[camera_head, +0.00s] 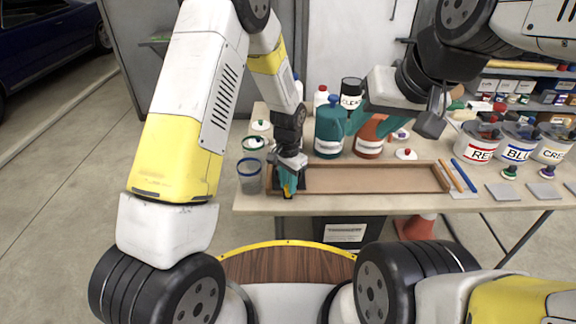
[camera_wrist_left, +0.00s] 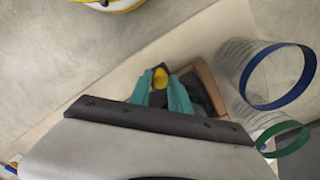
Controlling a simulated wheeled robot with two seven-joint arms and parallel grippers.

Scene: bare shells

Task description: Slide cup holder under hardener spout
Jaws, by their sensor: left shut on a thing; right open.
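A long shallow wooden tray (camera_head: 370,178) lies along the table's front edge. My left gripper (camera_head: 289,187) points down at the tray's left end. Its teal fingers (camera_wrist_left: 165,95) are shut on a small part with a yellow knob (camera_wrist_left: 160,77), beside a dark block (camera_wrist_left: 196,90). This looks like the cup holder, but fingers hide most of it. A teal jug (camera_head: 330,128) and an orange-brown jug (camera_head: 369,138) stand behind the tray; I cannot tell which has the hardener spout. My right gripper (camera_head: 362,116) is open near the jugs, partly hidden by its wrist.
A clear cup with a blue rim (camera_head: 249,178) stands left of the tray; it is close in the left wrist view (camera_wrist_left: 272,75).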

